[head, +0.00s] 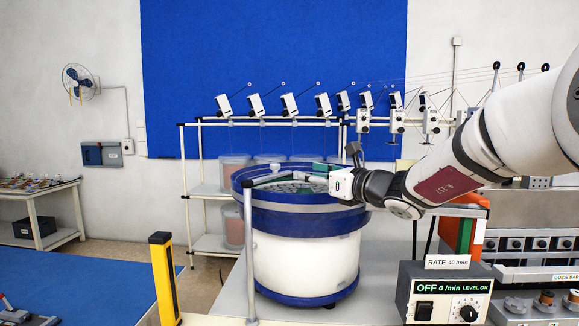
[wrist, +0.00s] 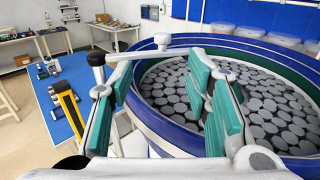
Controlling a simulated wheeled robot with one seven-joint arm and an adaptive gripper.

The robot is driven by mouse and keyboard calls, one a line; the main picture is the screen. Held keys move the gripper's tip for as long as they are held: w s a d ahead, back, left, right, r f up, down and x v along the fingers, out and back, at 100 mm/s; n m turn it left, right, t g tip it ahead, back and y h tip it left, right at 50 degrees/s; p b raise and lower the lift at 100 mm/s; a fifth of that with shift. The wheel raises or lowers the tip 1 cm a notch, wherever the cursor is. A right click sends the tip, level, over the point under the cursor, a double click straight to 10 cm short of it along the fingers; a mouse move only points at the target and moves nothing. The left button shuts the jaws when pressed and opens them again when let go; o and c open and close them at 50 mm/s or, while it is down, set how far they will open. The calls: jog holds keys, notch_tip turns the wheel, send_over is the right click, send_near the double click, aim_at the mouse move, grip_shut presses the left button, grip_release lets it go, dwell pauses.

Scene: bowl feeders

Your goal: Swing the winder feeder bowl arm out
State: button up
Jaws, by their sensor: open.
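The feeder bowl (head: 300,222) is a white drum with a blue rim in the head view. Its bowl (wrist: 170,130) holds many dark grey discs in the wrist view. The bowl arm is a grey bar (wrist: 135,53) on an upright post (head: 250,265) at the bowl's front left. The bar reaches over the rim and ends near a white cylinder (wrist: 161,41). My gripper (head: 308,177) is open above the bowl, its green-padded fingers spread (wrist: 160,72). The bar crosses just beyond the fingertips; I cannot tell whether they touch it.
A control box (head: 445,292) reading OFF stands at the front right. A yellow-and-black post (head: 163,278) stands at the left, by a blue-topped table (head: 80,292). A rack (head: 190,165) with several white units stands behind the bowl. Open floor (head: 205,280) shows at the left.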

aim_at(278, 166)
jog(key=p+x, duration=0.1)
jog(key=x, duration=1.2)
jog(key=shift+w+a, duration=0.15)
jog(key=shift+w, duration=0.25)
jog(key=shift+c, duration=0.5)
grip_shut()
